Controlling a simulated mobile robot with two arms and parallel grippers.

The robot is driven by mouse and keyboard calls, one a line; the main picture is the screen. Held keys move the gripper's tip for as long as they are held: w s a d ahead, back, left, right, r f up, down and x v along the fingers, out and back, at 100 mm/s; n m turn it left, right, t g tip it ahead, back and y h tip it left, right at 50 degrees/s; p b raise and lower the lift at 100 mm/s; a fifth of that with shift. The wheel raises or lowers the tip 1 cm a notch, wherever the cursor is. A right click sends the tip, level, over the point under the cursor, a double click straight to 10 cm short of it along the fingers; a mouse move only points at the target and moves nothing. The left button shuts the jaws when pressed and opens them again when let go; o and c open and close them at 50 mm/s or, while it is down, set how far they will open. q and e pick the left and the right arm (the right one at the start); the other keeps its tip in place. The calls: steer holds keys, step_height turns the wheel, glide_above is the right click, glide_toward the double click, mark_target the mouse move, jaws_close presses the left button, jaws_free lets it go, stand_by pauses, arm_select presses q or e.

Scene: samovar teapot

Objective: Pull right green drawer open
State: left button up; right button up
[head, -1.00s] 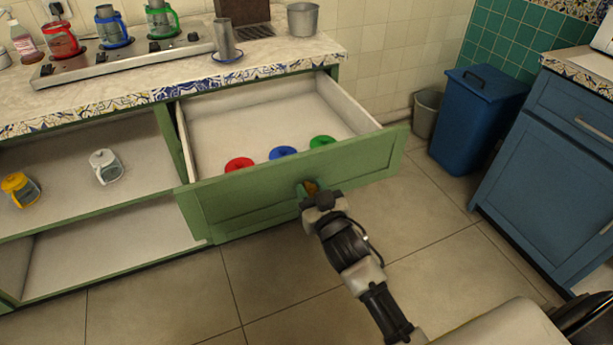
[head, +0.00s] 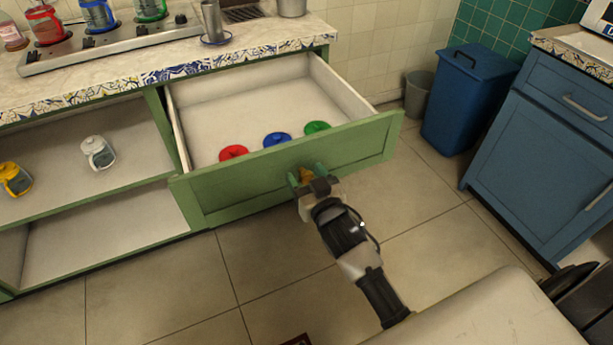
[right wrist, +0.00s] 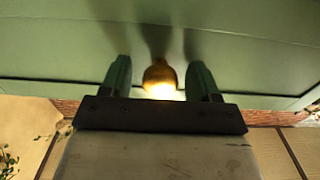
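The green drawer (head: 240,187) is pulled out under the counter, its inside showing from above. A red lid (head: 233,152), a blue lid (head: 277,139) and a green lid (head: 317,127) lie in it along the front. The brass knob (right wrist: 160,76) is on the middle of the drawer front. My right gripper (head: 307,176) is at the drawer front. In the right wrist view its two green fingers (right wrist: 160,78) stand apart on either side of the knob, with a gap on each side. My left gripper is not in view.
Left of the drawer, open shelves hold a yellow pot (head: 14,179) and a white-lidded pot (head: 98,152). A blue bin (head: 468,100) and a blue cabinet (head: 540,150) stand at right. The tiled floor in front of the drawer is mostly clear.

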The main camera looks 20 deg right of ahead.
steer(key=shift+s, duration=0.1)
steer(key=shift+s, duration=0.4)
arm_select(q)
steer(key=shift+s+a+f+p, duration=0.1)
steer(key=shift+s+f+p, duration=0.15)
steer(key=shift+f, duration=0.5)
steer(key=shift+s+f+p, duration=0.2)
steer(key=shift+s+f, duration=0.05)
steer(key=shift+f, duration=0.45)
arm_select(e)
steer(key=s, duration=0.9)
steer(key=shift+s+d, duration=0.15)
steer(key=shift+s, duration=0.25)
